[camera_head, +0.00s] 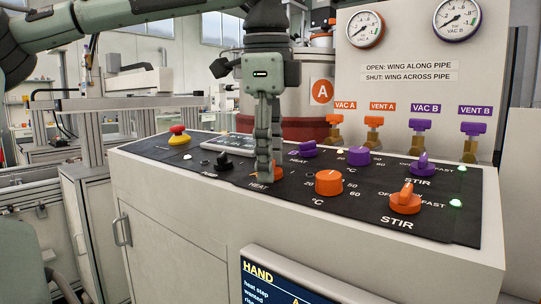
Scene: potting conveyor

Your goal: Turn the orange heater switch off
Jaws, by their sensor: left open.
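My left gripper (267,177) reaches straight down from above to the black control panel (230,176), its fingers just over the front HEAT label. It is open; the fingers line up one behind the other from here, so the gap between them hardly shows. The orange heater switch (279,172) is mostly hidden behind these fingers, with only a bit of orange beside them. I cannot tell which way it points or whether the fingers touch it. My right gripper is not in view.
Right of the fingers are an orange temperature knob (328,183) and an orange stir knob (405,200). Behind stand a purple heater switch (303,149), purple temperature knob (359,156) and purple stir knob (423,164). A red emergency button (179,135) is at the left.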

